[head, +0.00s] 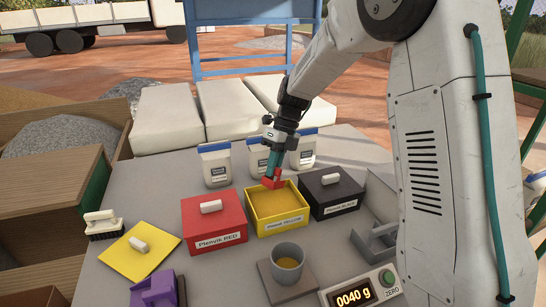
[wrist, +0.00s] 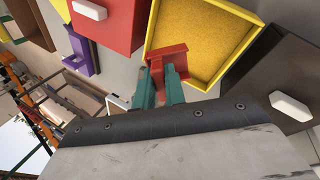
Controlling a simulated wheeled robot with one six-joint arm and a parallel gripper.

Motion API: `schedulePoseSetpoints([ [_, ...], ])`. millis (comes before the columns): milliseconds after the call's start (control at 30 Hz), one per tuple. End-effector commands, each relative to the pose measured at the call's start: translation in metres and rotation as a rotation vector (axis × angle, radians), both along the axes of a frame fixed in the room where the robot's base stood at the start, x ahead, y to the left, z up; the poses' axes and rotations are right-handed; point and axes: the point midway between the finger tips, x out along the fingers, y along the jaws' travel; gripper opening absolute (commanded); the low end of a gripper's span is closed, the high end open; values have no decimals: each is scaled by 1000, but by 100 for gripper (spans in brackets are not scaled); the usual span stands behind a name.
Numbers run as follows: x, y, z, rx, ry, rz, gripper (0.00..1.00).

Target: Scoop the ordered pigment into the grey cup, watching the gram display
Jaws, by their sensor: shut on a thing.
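My gripper (head: 271,172) is shut on a red scoop (head: 268,183), just above or at the rim of the open yellow box (head: 278,223). The wrist view shows the red scoop (wrist: 168,62) between my teal fingers (wrist: 164,84), over the near edge of the box with yellow powder (wrist: 205,35). I cannot tell whether the scoop holds powder. The grey cup (head: 288,250) stands on a square plate with some yellow pigment in it. The gram display (head: 354,297) reads 0040 g. The box's yellow lid (head: 140,251) lies at the left.
A closed red box (head: 214,222) and a closed black box (head: 331,191) flank the yellow one. White jars (head: 216,165) stand behind.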

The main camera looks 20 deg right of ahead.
Motion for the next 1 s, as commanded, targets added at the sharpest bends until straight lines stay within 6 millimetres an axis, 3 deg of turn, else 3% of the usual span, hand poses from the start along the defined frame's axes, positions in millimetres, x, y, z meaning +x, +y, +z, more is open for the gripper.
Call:
schedulePoseSetpoints([
  [567,3,-3,-70,1,2,2,0],
  [800,13,-21,-88,-145,-83,6,0],
  [1000,5,-7,-87,-353,-207,11,0],
])
